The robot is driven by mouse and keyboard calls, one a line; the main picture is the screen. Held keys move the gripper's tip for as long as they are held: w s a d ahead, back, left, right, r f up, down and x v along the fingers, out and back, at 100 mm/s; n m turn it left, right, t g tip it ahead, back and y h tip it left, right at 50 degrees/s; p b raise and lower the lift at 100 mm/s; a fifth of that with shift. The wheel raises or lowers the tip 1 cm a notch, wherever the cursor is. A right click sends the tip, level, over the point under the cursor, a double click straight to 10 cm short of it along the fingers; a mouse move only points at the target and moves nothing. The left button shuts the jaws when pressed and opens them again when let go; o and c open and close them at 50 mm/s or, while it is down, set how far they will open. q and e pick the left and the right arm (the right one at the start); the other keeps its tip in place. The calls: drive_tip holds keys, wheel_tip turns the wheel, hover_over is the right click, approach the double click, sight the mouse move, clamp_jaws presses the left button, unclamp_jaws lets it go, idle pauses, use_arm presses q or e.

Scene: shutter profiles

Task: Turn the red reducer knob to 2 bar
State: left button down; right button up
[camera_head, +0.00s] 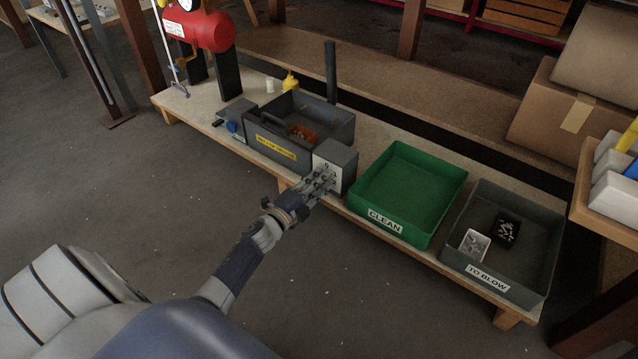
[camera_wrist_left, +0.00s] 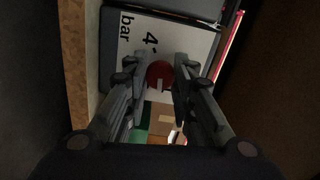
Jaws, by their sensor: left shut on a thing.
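The red reducer knob (camera_wrist_left: 160,73) sits on a pale dial plate (camera_wrist_left: 138,38) in the left wrist view. The plate reads "4" and "bar"; the other marks are hidden by my fingers. A short pale mark shows on the knob, but its exact setting cannot be told. My left gripper (camera_wrist_left: 157,82) is shut on the knob, one finger on each side. In the head view my left gripper (camera_head: 328,180) is at the front face of the grey reducer box (camera_head: 343,157), and the knob is hidden there. My right gripper is not in view.
On the bench (camera_head: 378,135) a dark grey bin (camera_head: 318,112) with a yellow label stands left of the box. A green CLEAN tray (camera_head: 440,185) and a grey TO BLOW tray (camera_head: 545,230) stand right. A red tank (camera_head: 208,30) is far left. Open floor lies in front.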

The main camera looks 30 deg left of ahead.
use_arm(q)
drive_tip(key=m+b, duration=0.2)
drive_tip(key=m, duration=0.5)
drive_tip(key=shift+f, duration=0.15)
drive_tip(key=shift+m, duration=0.3)
drive_tip(key=c, duration=1.4)
unclamp_jaws()
drive_tip(key=shift+o, duration=0.2)
drive_tip(key=s+a, duration=0.1)
drive_tip(key=s, duration=1.1)
